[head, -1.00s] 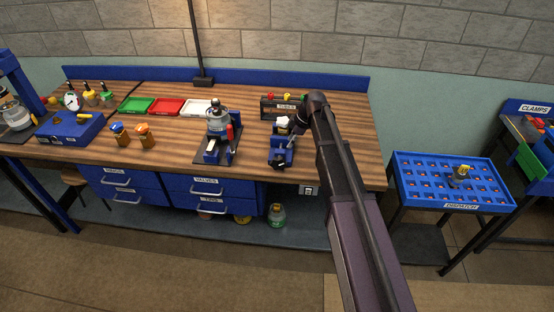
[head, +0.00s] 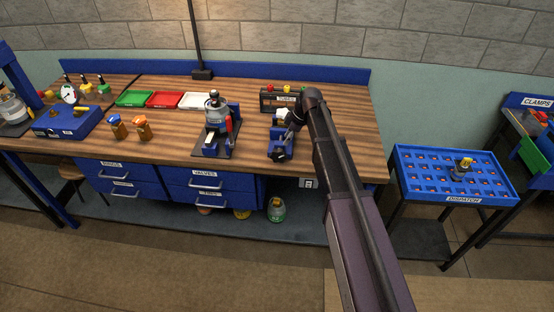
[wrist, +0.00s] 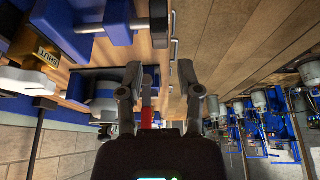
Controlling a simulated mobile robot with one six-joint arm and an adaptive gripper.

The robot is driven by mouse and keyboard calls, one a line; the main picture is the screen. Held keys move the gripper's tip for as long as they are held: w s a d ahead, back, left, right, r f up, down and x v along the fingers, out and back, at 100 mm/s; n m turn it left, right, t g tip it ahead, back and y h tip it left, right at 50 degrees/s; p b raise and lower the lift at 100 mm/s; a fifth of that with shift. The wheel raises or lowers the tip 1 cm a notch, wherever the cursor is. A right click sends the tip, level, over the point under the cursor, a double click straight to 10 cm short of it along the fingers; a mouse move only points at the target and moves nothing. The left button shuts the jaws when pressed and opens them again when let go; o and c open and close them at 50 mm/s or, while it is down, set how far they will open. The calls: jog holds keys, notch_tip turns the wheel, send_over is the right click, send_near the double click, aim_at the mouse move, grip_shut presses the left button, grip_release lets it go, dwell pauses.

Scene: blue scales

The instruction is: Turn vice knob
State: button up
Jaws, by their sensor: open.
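The blue vice (head: 279,143) stands near the front edge of the wooden bench, just left of my arm. Its dark round knob (head: 280,157) faces the front edge. In the wrist view the vice (wrist: 118,22) is at the top, with the knob (wrist: 158,22) on the end of its screw. My gripper (wrist: 160,75) is open, its two fingers apart with nothing between them. The knob lies beyond the fingertips, apart from them. In the head view my gripper (head: 294,124) is beside the vice, partly hidden by my wrist.
A dark stand with a clear vessel and red part (head: 216,128) is left of the vice. A labelled rack (head: 283,98) stands behind it. Two orange-and-blue jars (head: 130,127) and coloured trays (head: 165,100) are further left. A blue dispatch tray (head: 420,185) is at right.

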aim_at(276, 156)
jog(key=shift+b+x, duration=4.65)
jog(key=shift+x, duration=0.75)
grip_shut()
